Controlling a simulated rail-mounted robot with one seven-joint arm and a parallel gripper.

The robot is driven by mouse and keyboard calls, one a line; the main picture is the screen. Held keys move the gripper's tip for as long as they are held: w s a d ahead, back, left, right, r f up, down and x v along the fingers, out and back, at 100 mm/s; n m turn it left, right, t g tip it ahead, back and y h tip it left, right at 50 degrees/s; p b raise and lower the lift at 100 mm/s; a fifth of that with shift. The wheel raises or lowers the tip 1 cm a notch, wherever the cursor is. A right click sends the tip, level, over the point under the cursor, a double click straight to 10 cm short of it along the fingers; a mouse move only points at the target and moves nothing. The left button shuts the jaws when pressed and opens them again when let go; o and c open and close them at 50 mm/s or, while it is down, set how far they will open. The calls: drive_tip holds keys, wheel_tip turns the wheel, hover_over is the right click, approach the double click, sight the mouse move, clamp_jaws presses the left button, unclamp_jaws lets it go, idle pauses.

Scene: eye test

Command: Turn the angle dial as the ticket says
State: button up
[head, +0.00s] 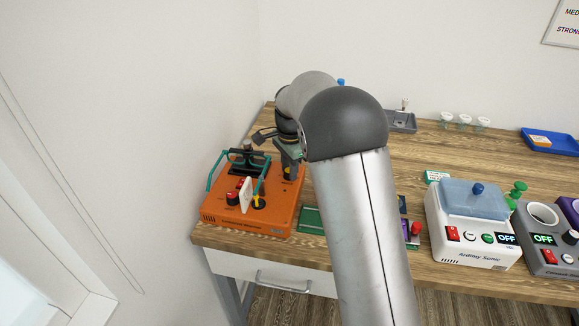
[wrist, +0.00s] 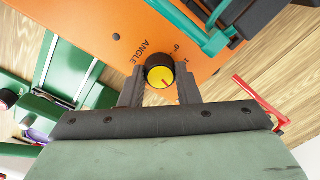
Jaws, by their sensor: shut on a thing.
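The angle dial (wrist: 160,72) is a black knob with a yellow face and a red pointer line, on the orange device (head: 222,217). In the wrist view the word ANGLE and a 0 mark are printed beside it. My gripper (wrist: 160,90) is shut on the dial, with one finger on each side of it. In the head view my gripper (head: 289,166) is over the right part of the orange device, partly hidden by my arm.
The orange device carries teal bars, a white plate (head: 246,194) and a red-and-black knob (head: 232,198). A white machine (head: 470,235) with a blue lid and a grey machine (head: 548,240) stand at right, both showing OFF. A blue tray (head: 549,141) lies at the back right.

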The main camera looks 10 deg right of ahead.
drive_tip(key=shift+m, duration=0.3)
drive_tip(key=o, duration=1)
drive_tip(key=shift+r, duration=0.1)
drive_tip(key=r, duration=1.7)
drive_tip(key=shift+s+d+r, duration=0.1)
drive_tip(key=shift+s+r, duration=0.05)
drive_tip(key=shift+s, duration=0.1)
drive_tip(key=s+d+f+n, duration=0.2)
drive_tip(key=s+f+n, duration=0.2)
drive_tip(key=s, duration=0.7)
drive_tip(key=s+d+f+n, duration=0.2)
drive_tip(key=s+f+n, duration=0.3)
drive_tip(key=s, duration=0.7)
drive_tip(key=s+d+f+n, duration=0.3)
drive_tip(key=s+f+n, duration=0.1)
drive_tip(key=s, duration=0.8)
drive_tip(key=shift+s+f+n, duration=0.15)
drive_tip(key=shift+f+n, duration=0.25)
drive_tip(key=shift+f, duration=0.25)
